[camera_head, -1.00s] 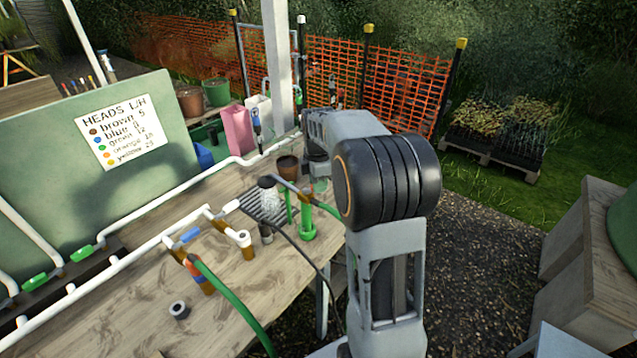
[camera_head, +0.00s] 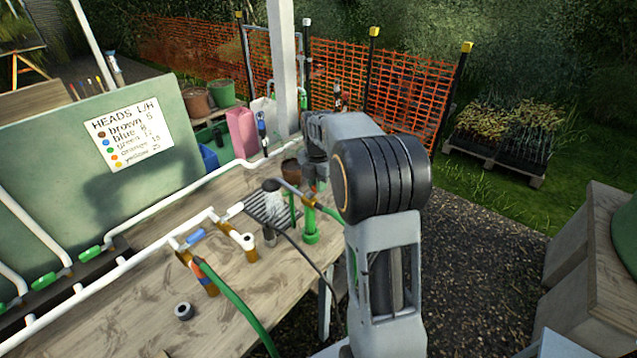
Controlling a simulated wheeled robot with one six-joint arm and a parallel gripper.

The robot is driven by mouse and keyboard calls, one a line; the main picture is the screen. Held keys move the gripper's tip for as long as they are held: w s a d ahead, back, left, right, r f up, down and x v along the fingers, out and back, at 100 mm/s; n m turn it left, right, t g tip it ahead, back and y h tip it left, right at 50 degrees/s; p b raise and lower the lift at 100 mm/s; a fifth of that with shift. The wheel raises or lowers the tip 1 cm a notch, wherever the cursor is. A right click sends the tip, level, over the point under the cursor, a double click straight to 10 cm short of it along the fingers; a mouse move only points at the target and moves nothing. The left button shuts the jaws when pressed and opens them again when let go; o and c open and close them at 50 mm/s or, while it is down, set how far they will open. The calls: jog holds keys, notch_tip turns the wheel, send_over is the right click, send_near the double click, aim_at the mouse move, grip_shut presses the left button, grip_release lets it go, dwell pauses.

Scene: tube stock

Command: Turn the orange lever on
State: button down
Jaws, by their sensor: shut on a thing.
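My gripper (camera_head: 314,173) points down over the far right part of the workbench, partly hidden by my own arm. I cannot pick out an orange lever with certainty. A brown cup-like head (camera_head: 291,168) is just left of the gripper.
The bench (camera_head: 225,310) carries white pipes, a brass fitting with a green hose (camera_head: 237,303), a black cable and a grey ring (camera_head: 184,311). A signboard (camera_head: 130,135) stands at the back left. Orange mesh fencing (camera_head: 415,95) is behind. Wooden boxes (camera_head: 580,235) stand right.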

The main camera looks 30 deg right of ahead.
dwell(0.4)
jog(key=c, duration=1)
grip_release()
jog(key=shift+c, duration=0.2)
notch_tip(320, 180, up, 14)
jog(key=shift+s+f, duration=0.1)
